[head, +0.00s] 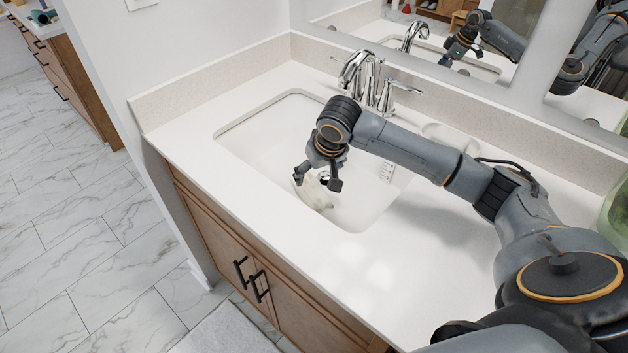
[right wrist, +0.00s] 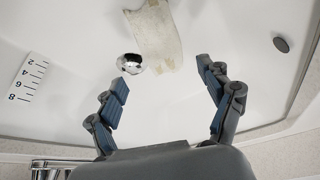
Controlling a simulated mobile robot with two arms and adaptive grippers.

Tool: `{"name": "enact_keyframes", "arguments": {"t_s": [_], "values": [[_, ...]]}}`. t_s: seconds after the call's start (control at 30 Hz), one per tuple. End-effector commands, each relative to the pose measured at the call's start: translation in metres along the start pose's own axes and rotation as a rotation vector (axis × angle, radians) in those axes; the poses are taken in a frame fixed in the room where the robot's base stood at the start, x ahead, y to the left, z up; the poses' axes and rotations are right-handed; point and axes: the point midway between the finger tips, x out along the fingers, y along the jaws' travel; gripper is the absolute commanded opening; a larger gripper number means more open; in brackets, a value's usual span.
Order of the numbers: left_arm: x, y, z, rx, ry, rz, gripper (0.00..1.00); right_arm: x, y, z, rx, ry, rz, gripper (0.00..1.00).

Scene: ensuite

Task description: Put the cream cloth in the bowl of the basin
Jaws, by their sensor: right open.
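The cream cloth (head: 314,192) lies in the white bowl of the basin (head: 252,140), under my right gripper (head: 317,183). In the right wrist view the cloth (right wrist: 155,34) is a pale, narrow piece beyond the fingertips, beside the round chrome drain (right wrist: 130,63). My right gripper (right wrist: 168,88) is open, with its two fingers wide apart and nothing between them. It hangs over the bowl, apart from the cloth as far as the wrist view shows. Part of the cloth is hidden behind the fingers in the head view. My left gripper is not in view.
A chrome faucet (head: 356,72) with handles stands behind the basin. A mirror (head: 462,40) is on the back wall. A clear round dish (head: 449,137) and a green glass object (head: 615,215) are on the counter at the right. The front counter (head: 375,280) is clear.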

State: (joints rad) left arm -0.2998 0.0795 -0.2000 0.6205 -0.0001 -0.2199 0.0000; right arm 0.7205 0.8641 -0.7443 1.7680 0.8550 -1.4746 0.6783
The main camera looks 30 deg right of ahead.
Motion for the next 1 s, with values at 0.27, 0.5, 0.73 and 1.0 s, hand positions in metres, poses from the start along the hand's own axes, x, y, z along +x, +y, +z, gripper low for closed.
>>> {"name": "enact_keyframes", "arguments": {"t_s": [0.27, 0.5, 0.73, 1.0], "values": [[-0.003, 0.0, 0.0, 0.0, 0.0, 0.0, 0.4, -0.034, 0.0, 0.0, 0.0, -0.001, 0.0, 0.8], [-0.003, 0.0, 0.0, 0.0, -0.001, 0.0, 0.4, -0.037, 0.0, 0.0, 0.001, -0.001, 0.0, 0.8], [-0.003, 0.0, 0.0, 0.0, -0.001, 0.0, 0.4, -0.037, 0.0, 0.0, 0.0, -0.001, 0.0, 0.8], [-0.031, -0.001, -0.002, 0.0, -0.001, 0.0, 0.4, -0.063, 0.0, -0.01, 0.001, 0.0, 0.0, 0.8]]}}
